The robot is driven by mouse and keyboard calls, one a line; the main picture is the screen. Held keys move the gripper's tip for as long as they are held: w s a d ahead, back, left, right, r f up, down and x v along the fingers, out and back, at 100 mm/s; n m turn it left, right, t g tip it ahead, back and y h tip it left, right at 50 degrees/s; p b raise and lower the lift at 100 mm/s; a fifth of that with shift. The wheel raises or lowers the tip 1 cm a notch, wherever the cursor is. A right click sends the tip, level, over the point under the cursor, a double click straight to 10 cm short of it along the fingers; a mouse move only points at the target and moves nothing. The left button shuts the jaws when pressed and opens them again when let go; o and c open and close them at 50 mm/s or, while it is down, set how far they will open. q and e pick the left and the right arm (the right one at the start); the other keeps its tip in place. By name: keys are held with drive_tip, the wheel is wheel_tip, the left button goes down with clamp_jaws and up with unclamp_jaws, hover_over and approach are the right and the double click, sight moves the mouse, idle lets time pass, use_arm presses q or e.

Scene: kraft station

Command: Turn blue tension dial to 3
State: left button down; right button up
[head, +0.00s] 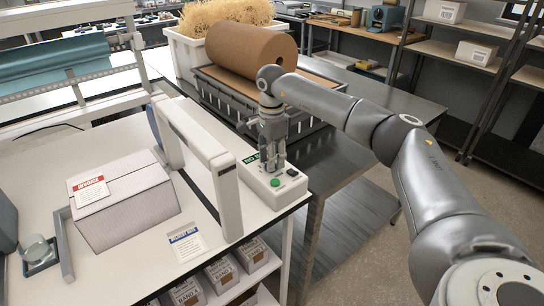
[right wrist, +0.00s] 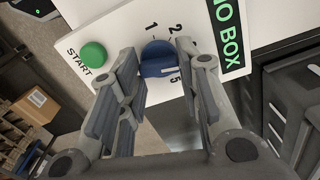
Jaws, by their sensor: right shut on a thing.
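The blue tension dial (right wrist: 158,60) sits on the white control panel (right wrist: 112,28). The printed numbers 1, 2 and 5 show around it; 3 and 4 are hidden behind a finger. A pale line on the dial's face lies near the 5; its exact setting is hard to read. My right gripper (right wrist: 157,62) points down at the panel, with one finger on each side of the dial, shut on it. In the head view my right gripper (head: 271,158) stands over the panel (head: 259,193) and hides the dial. My left gripper is out of view.
A green START button (right wrist: 93,54) is close beside the dial. The white arch (head: 226,190) stands just left of the panel. A carton (head: 125,205) with an invoice lies on the white table. A brown paper roll (head: 250,56) is behind my right arm.

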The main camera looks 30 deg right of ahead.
drive_tip(key=shift+n, duration=1)
drive_tip(key=shift+a, duration=0.1)
drive_tip(key=o, duration=1)
drive_tip(key=shift+r, duration=0.25)
wheel_tip(320, 180, up, 12)
drive_tip(key=shift+f, duration=0.25)
